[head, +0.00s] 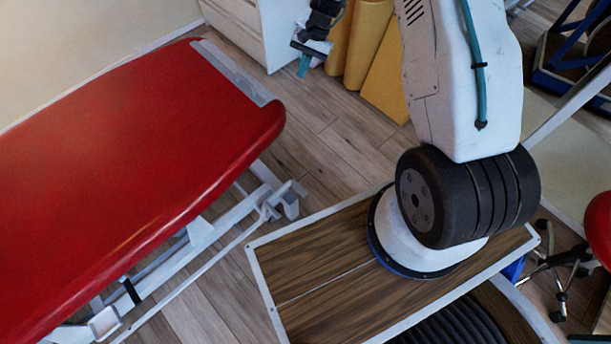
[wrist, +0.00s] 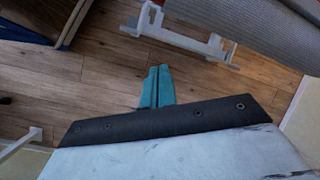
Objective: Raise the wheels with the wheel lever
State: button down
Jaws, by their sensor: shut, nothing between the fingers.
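A red padded treatment table (head: 140,160) fills the left of the head view, on a white metal frame (head: 200,235). I cannot tell which part is the wheel lever; the wheels are not clearly visible. My gripper (head: 304,66) is beyond the table's end, apart from it, with teal fingers pointing down. In the wrist view, the fingers (wrist: 157,88) are together and empty above the floor. A white bracket (wrist: 185,38) shows ahead of them.
A white cabinet (head: 250,30) and yellow upright rolls (head: 365,45) stand behind my gripper. A red seat edge (head: 600,228) and a wheeled chair base (head: 562,270) are at right. Bare wooden floor (head: 325,150) lies between the table and my base.

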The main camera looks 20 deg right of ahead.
notch_tip(320, 180, down, 22)
jog(key=s+d+f+m, duration=0.1)
jog(key=s+d+m, duration=0.1)
jog(key=m, duration=0.1)
jog(key=s+f+m, duration=0.1)
jog(key=s+f, duration=0.2)
jog(key=f, duration=0.3)
jog(key=s+f+m, duration=0.1)
jog(key=s+f, duration=0.2)
jog(key=f, duration=0.3)
jog(key=s+f+m+y, duration=0.1)
jog(key=s+f, duration=0.3)
jog(key=f, duration=0.3)
jog(key=shift+a+g, duration=0.25)
jog(key=shift+g, duration=0.05)
jog(key=shift+f, duration=0.1)
jog(key=x, duration=1)
jog(key=a+r, duration=0.2)
jog(key=r, duration=0.1)
jog(key=shift+s+a+r, duration=0.15)
jog(key=shift+s+a, duration=0.1)
jog(key=shift+s, duration=0.15)
jog(key=shift+d, duration=0.1)
